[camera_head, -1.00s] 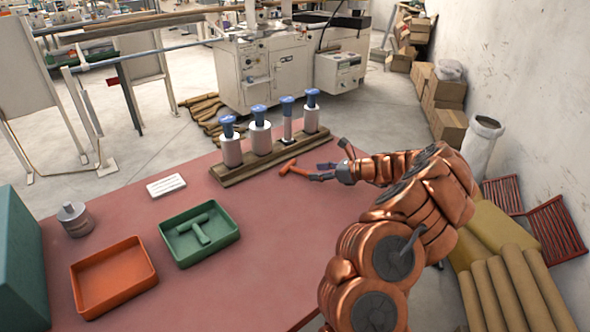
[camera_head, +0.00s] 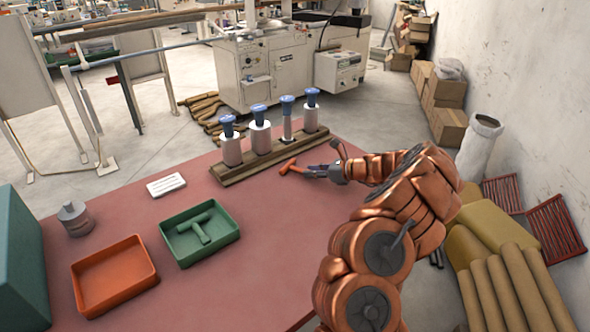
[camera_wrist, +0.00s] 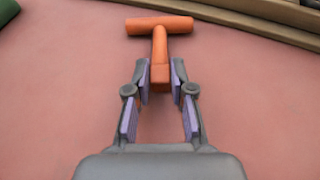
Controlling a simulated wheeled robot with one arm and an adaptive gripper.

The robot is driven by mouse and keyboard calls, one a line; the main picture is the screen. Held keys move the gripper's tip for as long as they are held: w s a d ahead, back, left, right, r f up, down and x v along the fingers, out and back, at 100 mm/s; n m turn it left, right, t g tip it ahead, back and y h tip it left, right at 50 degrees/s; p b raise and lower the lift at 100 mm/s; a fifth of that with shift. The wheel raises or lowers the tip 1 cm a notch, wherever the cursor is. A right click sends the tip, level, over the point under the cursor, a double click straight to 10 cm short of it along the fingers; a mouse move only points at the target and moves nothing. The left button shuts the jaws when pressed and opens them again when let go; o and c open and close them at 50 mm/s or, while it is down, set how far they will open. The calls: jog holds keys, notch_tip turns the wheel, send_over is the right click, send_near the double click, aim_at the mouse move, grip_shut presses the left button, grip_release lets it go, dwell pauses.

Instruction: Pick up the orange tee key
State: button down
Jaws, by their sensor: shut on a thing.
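The orange tee key (camera_head: 291,168) is at the far right part of the red table, just in front of the wooden rack. In the wrist view the tee key (camera_wrist: 160,27) has its crossbar away from me and its stem pointing back toward me. My gripper (camera_head: 318,171) reaches it from the right. In the wrist view the fingertips of my gripper (camera_wrist: 160,78) are shut on the lower stem, one pad on each side. I cannot tell whether the key is clear of the table.
A wooden rack (camera_head: 236,178) with several blue-topped white cylinders stands behind the key. A green tray (camera_head: 180,256) holding a green tee key (camera_head: 201,229), an orange tray (camera_head: 113,276), a white card (camera_head: 166,185) and a metal cylinder (camera_head: 75,218) are to the left. The table's middle is clear.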

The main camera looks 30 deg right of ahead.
dwell(0.4)
jog(key=shift+r, duration=1.6)
jog(key=shift+s+a+r, duration=0.1)
jog(key=shift+s+r, duration=0.15)
jog(key=s+a, duration=0.2)
jog(key=s, duration=0.2)
jog(key=s+a+r+b, duration=0.1)
jog(key=s+a, duration=0.1)
jog(key=s, duration=0.3)
jog(key=s+a+b, duration=0.1)
jog(key=s+a, duration=0.1)
jog(key=s, duration=0.3)
jog(key=shift+a+r, duration=0.15)
jog(key=shift+a, duration=0.1)
